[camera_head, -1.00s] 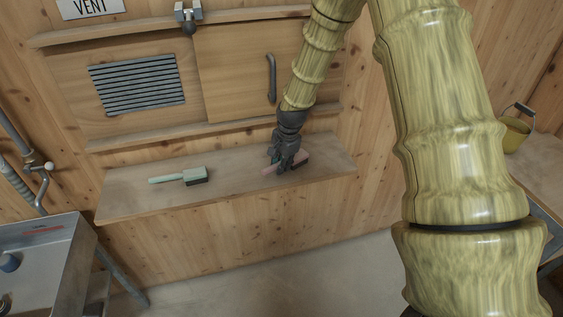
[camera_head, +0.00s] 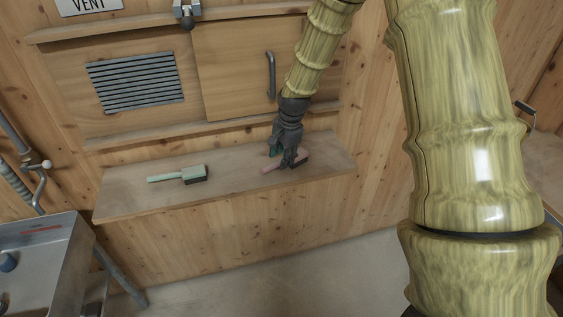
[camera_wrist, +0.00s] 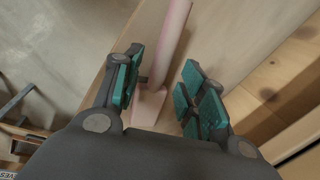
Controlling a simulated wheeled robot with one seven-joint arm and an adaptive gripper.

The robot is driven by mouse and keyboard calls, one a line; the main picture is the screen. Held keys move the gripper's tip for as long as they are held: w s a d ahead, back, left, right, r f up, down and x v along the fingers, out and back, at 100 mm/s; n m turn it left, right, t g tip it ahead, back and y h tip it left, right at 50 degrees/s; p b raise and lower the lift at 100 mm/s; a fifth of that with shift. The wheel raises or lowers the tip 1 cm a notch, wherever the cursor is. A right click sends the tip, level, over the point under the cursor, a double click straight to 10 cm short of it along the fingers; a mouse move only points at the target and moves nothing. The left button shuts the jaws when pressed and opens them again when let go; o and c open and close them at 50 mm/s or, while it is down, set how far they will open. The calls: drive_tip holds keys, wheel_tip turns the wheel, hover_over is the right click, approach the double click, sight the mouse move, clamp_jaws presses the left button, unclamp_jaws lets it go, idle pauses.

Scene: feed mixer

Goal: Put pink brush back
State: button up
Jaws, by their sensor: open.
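The pink brush (camera_head: 287,165) lies on the wooden shelf (camera_head: 240,178) below the vent, toward its right end. In the wrist view the pink handle (camera_wrist: 172,45) runs up and away between my fingers, and its wider head (camera_wrist: 150,108) lies near the left finger. My gripper (camera_head: 284,157) is at the brush, pointing down over it. In the wrist view my gripper (camera_wrist: 158,95) is open, its green pads on either side of the brush. The underside of the head is hidden.
A pale green brush (camera_head: 180,175) lies on the left part of the same shelf. A sliding panel with a dark handle (camera_head: 271,75) and a vent grille (camera_head: 136,81) are on the wall above. A metal machine (camera_head: 40,265) stands at the lower left.

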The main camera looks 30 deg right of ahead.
wheel_tip(320, 180, up, 8)
drive_tip(key=s+b, duration=0.1)
drive_tip(key=shift+s+d+r+b, duration=0.15)
drive_tip(key=shift+s+d+b, duration=0.1)
drive_tip(key=shift+b, duration=0.15)
idle(0.5)
